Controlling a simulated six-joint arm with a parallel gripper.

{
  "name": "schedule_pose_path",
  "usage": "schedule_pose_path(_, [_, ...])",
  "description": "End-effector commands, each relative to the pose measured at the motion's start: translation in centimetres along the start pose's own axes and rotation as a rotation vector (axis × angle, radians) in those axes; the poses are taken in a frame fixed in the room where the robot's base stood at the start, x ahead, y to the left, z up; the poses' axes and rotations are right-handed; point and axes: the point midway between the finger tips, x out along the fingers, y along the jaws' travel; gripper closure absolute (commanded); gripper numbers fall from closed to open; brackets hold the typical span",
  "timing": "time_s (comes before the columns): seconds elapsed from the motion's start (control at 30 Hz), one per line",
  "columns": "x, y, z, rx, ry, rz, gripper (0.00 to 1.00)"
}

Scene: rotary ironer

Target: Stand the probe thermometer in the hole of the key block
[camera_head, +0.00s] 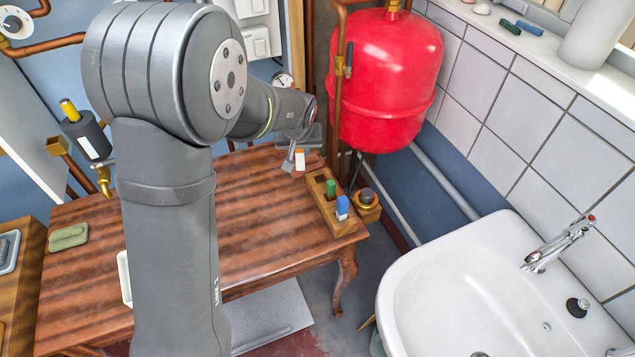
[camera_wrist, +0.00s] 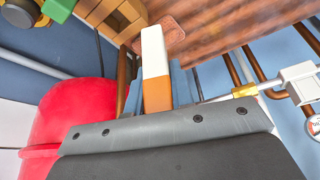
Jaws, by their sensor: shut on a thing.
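My gripper (camera_head: 293,160) is over the back right part of the wooden table, shut on a small orange-and-white piece (camera_head: 300,159), which I take to be the probe thermometer. In the wrist view this piece (camera_wrist: 156,70) juts out from the gripper, orange near the gripper and white at its far end. A wooden block with slots, apparently the key block (camera_head: 326,203), stands at the table's right edge, in front and to the right of the gripper. A green piece (camera_head: 331,188) and a blue-and-white piece (camera_head: 342,207) stand in it. The block (camera_wrist: 112,18) also shows in the wrist view, apart from the held piece.
A red tank (camera_head: 385,80) hangs behind the table, close to the gripper. A small wooden block with a dark round top (camera_head: 367,198) is right of the key block. A white basin (camera_head: 480,290) is at front right. A green pad (camera_head: 68,236) lies at the table's left.

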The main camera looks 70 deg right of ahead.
Motion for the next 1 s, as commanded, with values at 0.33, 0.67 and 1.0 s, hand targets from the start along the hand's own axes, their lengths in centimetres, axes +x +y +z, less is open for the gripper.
schedule_pose_path(0.33, [0.3, 0.2, 0.0, 0.296, 0.000, 0.125, 1.00])
schedule_pose_path(0.67, [0.5, 0.7, 0.1, 0.598, 0.001, 0.251, 1.00])
schedule_pose_path(1.0, [0.6, 1.5, 0.1, 1.008, 0.000, 0.421, 1.00])
